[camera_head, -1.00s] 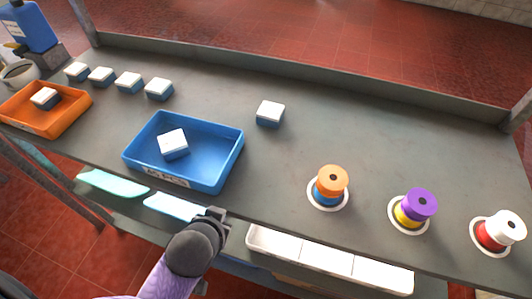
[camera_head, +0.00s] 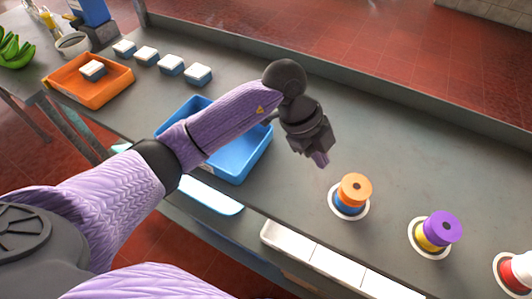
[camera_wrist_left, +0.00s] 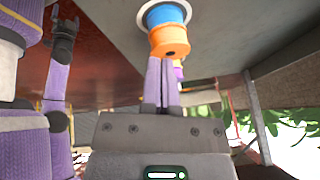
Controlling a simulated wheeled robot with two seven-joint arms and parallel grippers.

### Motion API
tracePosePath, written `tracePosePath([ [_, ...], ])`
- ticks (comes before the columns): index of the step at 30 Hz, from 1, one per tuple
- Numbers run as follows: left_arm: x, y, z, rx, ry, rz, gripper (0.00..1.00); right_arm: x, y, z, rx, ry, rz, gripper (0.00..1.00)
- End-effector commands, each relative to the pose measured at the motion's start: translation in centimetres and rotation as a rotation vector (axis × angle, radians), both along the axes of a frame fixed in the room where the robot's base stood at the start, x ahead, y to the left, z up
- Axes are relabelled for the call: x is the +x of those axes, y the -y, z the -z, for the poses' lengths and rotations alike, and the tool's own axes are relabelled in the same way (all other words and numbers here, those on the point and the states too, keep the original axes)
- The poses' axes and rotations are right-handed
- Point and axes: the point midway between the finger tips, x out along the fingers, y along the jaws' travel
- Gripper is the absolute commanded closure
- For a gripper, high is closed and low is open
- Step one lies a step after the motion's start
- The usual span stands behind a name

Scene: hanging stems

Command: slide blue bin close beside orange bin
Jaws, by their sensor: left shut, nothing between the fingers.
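The blue bin (camera_head: 240,166) sits on the grey table, its middle hidden behind my left arm. The orange bin (camera_head: 66,84) stands to the far left with a white-topped block (camera_head: 92,69) in it. A wide gap separates the bins. My left gripper (camera_head: 320,158) is shut and empty, pointing down just right of the blue bin. I cannot tell its exact height. In the left wrist view, its closed fingers (camera_wrist_left: 160,85) show in front of the orange-and-blue spool. What looks like my right gripper (camera_wrist_left: 65,28) shows small there; its jaws are unclear.
Several white-topped blocks (camera_head: 171,64) stand in a row behind the gap between the bins. The orange-and-blue spool (camera_head: 351,194) stands close right of my left gripper, with a purple-and-yellow spool (camera_head: 437,232) beyond. A raised ledge (camera_head: 400,90) runs along the table's back.

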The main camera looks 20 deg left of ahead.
Motion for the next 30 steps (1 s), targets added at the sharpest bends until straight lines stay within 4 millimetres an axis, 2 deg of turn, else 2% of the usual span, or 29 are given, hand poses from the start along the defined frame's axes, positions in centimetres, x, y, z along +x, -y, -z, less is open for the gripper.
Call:
tracePosePath([
  [1, 0.8, -2.9, -0.1, 0.166, -0.033, -0.078, 1.0, 0.0, 0.0, 0.0, 0.0, 0.0, 0.0, 0.0],
  [3, 1.2, -6.3, -0.5, 0.354, -0.075, -0.194, 1.0, 0.0, 0.0, -0.1, 0.0, 0.001, 0.0, 0.0],
  [6, 1.4, -8.5, -0.8, 0.471, -0.101, -0.28, 1.0, 0.0, 0.0, 0.0, 0.0, 0.001, 0.0, 0.0],
  [8, 1.3, -8.8, -0.3, 0.487, -0.107, -0.291, 1.0, 0.0, 0.0, 0.2, 0.0, 0.0, 0.001, 0.0],
  [11, 1.2, -8.7, 1.5, 0.484, -0.11, -0.289, 1.0, 0.0, -0.1, 0.7, 0.001, -0.001, 0.002, 0.0],
  [22, 1.2, -8.6, 9.7, 0.479, -0.108, -0.284, 1.0, -0.3, -0.3, 2.9, 0.007, -0.007, 0.003, 0.0],
  [25, 1.4, -10.7, 9.1, 0.481, -0.105, -0.288, 1.0, -0.3, -0.3, 2.7, 0.007, -0.006, 0.001, 0.0],
  [30, 1.5, -12.3, 9.0, 0.478, -0.105, -0.284, 1.0, -0.3, -0.3, 2.8, 0.008, -0.006, 0.001, 0.0],
])
